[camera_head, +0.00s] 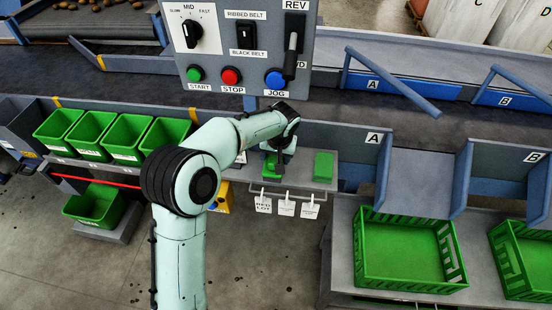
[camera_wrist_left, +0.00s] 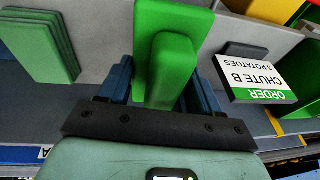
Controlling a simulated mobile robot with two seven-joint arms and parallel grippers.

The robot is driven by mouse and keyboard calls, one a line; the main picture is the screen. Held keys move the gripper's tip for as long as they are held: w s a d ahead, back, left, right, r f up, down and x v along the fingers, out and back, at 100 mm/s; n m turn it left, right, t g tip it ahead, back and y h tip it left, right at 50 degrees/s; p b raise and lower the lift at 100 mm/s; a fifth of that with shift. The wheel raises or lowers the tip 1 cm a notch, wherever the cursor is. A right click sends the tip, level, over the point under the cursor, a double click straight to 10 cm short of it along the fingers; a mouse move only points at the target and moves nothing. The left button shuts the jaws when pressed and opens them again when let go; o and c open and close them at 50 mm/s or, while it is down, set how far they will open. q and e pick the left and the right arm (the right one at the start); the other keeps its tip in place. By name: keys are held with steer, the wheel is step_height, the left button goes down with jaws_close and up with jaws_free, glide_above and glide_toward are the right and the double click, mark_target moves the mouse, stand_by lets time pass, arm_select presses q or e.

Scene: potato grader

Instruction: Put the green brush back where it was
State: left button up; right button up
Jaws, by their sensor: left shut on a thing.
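The green brush (camera_wrist_left: 168,70) is between the two blue fingers of my left gripper (camera_wrist_left: 155,88) in the left wrist view, a narrower upright part in front of a wider green block. In the head view my left gripper (camera_head: 280,158) reaches down over the grey shelf (camera_head: 302,172) below the control panel, and part of the green brush (camera_head: 269,166) shows beside it. The gripper is shut on the brush. I cannot tell whether the brush touches the shelf. My right gripper is not in view.
A stack of green pads (camera_head: 323,165) lies on the shelf to the right; an order card (camera_wrist_left: 262,76) stands on the other side. White tags (camera_head: 286,208) hang from the front edge. Green bins (camera_head: 85,130) stand left, green crates (camera_head: 410,275) right. The control panel (camera_head: 240,50) rises behind.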

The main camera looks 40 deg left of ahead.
arm_select(q)
steer(key=shift+w+a, duration=0.15)
steer(key=shift+w, duration=0.1)
steer(key=shift+w+a+f, duration=0.1)
steer(key=shift+f, duration=1.65)
steer(key=o, duration=0.6)
steer(key=shift+f, duration=0.2)
steer(key=o, duration=0.4)
steer(key=shift+o, duration=0.2)
steer(key=shift+r, duration=0.1)
